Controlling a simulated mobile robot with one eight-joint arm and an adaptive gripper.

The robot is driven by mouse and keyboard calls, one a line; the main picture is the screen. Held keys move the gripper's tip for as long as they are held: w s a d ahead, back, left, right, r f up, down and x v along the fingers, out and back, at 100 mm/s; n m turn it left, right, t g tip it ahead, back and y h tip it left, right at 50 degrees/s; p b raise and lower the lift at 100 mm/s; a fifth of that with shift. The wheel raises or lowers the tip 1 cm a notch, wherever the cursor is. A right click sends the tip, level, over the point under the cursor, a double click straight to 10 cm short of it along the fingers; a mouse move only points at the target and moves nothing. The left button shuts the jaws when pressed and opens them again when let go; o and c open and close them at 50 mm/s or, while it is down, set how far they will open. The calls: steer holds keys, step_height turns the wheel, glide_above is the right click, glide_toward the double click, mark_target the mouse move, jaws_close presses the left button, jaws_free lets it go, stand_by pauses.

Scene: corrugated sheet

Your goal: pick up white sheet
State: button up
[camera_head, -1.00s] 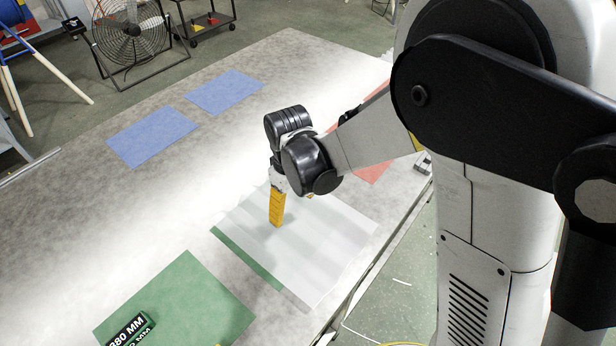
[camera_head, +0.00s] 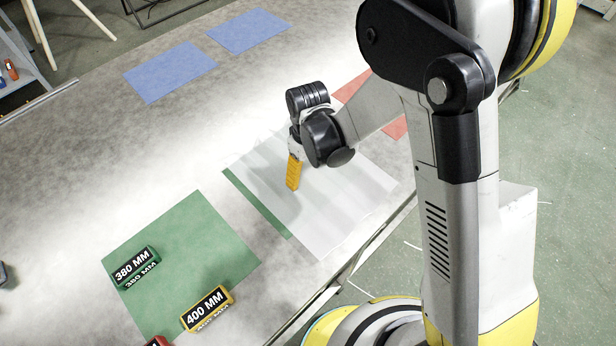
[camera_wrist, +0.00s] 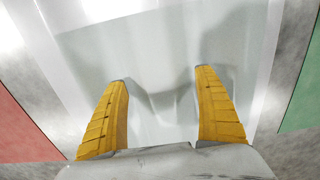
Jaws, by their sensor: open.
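The white sheet (camera_head: 345,205) is translucent and lies flat on the grey table, with a strip of green showing along its left edge in the head view. In the wrist view the sheet (camera_wrist: 215,35) fills the middle and shows faint ribs and the gripper's shadow. My gripper (camera_head: 292,187) points down over the sheet's left-middle part in the head view. In the wrist view my gripper's two yellow fingers (camera_wrist: 161,76) are spread apart with nothing between them. I cannot tell whether the fingertips touch the sheet.
A red sheet (camera_head: 394,127) lies behind the white one, partly hidden by my arm. Two blue sheets (camera_head: 170,72) lie farther back. Bare table lies between them.

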steer(key=shift+f, duration=0.15)
steer(key=c, duration=1.6)
steer(key=shift+d, duration=0.1)
steer(key=shift+c, duration=0.2)
